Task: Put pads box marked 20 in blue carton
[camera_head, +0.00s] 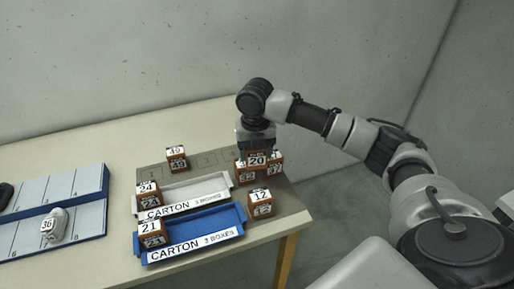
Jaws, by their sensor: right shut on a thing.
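The pads box marked 20 (257,160) is at the back right of the grey mat, between boxes whose labels are partly hidden. My right gripper (256,149) comes down on it from above and is shut on it. I cannot tell whether the box is clear of the surface. The blue carton (207,227) lies at the front of the mat, labelled CARTON 3 BOXES. A box marked 21 (151,235) stands at its left end; the rest of it looks empty. My left gripper is not in view.
A white carton (204,188) behind the blue one has a box marked 24 (149,195) at its left end. A box marked 12 (262,204) stands right of the blue carton, one marked 49 (178,160) at the back. A blue-edged tray (85,187) holds a white shoe (55,226) marked 36.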

